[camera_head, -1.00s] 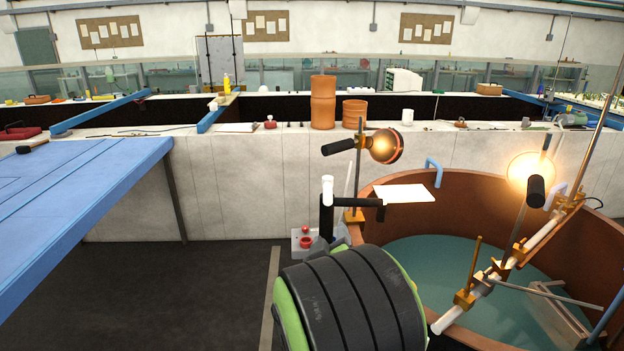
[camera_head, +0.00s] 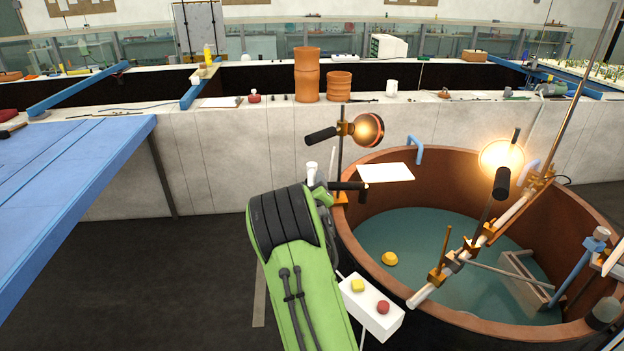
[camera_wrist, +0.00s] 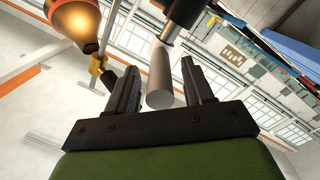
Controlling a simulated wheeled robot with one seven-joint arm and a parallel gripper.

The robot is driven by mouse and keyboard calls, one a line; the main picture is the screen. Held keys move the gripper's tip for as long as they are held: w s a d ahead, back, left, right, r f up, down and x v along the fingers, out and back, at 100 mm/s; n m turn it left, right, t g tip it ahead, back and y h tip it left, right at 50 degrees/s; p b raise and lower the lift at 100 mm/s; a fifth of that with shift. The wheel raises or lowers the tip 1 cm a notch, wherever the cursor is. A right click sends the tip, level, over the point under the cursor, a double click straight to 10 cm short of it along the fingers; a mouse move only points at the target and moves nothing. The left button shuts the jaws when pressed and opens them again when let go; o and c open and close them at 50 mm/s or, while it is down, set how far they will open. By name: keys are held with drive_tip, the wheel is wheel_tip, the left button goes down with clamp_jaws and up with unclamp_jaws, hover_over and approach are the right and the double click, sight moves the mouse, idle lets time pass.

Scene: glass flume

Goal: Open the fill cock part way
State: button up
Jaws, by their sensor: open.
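The fill cock is a dark tap with a white upright lever (camera_head: 312,172) and a black spout (camera_head: 350,186) at the left rim of the round brown tub. In the wrist view its white lever (camera_wrist: 160,80) stands between the two fingers of my gripper (camera_wrist: 158,66), with a gap visible on each side. The lever joins a dark rod (camera_wrist: 185,14) at the top. The gripper is open. In the head view the gripper is mostly hidden behind my green and black arm, which also covers the lower part of the cock.
The brown tub (camera_head: 346,222) holds greenish water and a yellow float (camera_head: 389,259). A white button box (camera_head: 370,306) is beside my arm. A blue table (camera_head: 70,170) is left.

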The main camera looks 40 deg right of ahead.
clamp_jaws()
idle(0.3)
drive_tip(key=shift+a+f+b, duration=0.1)
drive_tip(key=shift+b, duration=0.2)
